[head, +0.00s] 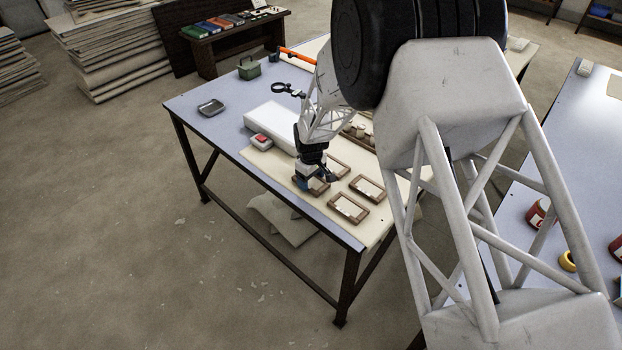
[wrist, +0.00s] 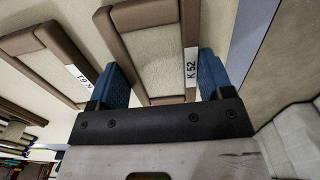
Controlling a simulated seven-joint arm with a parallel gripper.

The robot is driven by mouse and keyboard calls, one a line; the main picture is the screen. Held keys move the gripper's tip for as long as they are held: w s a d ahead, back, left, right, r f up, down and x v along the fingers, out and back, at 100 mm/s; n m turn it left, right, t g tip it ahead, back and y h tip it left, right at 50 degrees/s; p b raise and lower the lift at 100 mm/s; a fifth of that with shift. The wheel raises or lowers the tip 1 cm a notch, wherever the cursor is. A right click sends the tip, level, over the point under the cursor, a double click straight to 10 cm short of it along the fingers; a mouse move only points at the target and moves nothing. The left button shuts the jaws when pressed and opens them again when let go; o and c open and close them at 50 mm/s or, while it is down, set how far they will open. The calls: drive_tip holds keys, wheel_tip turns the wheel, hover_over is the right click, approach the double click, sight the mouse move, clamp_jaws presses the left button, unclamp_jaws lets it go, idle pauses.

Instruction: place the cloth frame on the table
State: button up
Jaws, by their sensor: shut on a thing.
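A cloth frame labelled K 52 (wrist: 190,60), with a brown wooden rim around pale cloth, sits between the blue fingers of my gripper (wrist: 163,80) in the wrist view. The gripper is shut on this frame. In the head view my gripper (head: 316,181) is low over the pale mat on the blue-grey table (head: 200,120), and the held frame (head: 318,187) shows partly under it. I cannot tell if it touches the mat. A second frame, labelled K 61 (wrist: 50,45), lies beside it in the wrist view.
More brown frames lie close by on the mat: one in front (head: 348,207), one to the right (head: 367,188). A white block (head: 270,127) and a red-topped item (head: 261,139) are to the left. A grey tray (head: 211,107) stands farther left.

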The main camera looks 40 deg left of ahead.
sight(312, 180)
drive_tip(key=shift+f, duration=0.15)
drive_tip(key=o, duration=0.9)
wheel_tip(312, 180, up, 12)
drive_tip(key=shift+r, duration=0.15)
idle(0.5)
drive_tip(key=shift+d, duration=0.1)
idle(0.8)
